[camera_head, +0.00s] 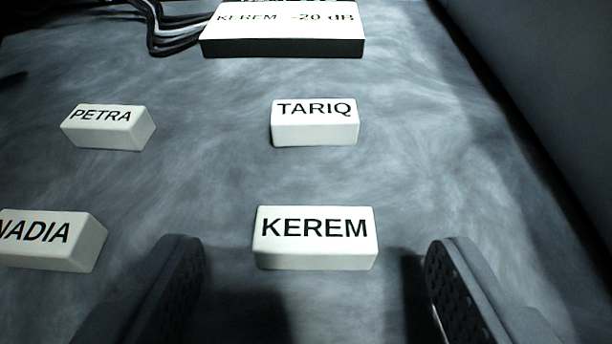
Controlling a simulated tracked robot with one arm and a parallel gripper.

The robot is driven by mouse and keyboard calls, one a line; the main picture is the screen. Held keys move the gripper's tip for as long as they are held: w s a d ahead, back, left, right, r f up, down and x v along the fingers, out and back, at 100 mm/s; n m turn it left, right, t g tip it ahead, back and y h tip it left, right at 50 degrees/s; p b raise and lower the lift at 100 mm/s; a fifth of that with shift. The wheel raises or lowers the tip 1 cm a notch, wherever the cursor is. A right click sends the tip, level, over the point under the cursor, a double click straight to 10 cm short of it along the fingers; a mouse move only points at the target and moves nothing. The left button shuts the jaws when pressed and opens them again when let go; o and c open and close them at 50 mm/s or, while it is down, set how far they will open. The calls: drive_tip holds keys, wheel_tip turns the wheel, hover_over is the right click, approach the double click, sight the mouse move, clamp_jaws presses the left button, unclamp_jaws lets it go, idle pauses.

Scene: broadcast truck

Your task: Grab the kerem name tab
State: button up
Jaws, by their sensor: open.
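The KEREM name tab (315,252), a white block with black letters, lies on the grey surface in the lower middle of the view. My gripper (318,258) is open, with one dark finger to the left of the tab and one to the right. Both fingers are apart from the tab, with a gap on each side. The tab's whole top and front face show.
The TARIQ tab (315,131) lies behind the KEREM tab. PETRA (106,128) is farther left and NADIA (50,246) is left of my left finger. A white box marked KEREM -20 dB (283,46) with cables (172,25) stands at the back. A dark wall (540,90) runs along the right.

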sight(315, 239)
drive_tip(key=shift+x, duration=1.15)
drive_tip(key=c, duration=1)
drive_tip(key=shift+c, duration=0.2)
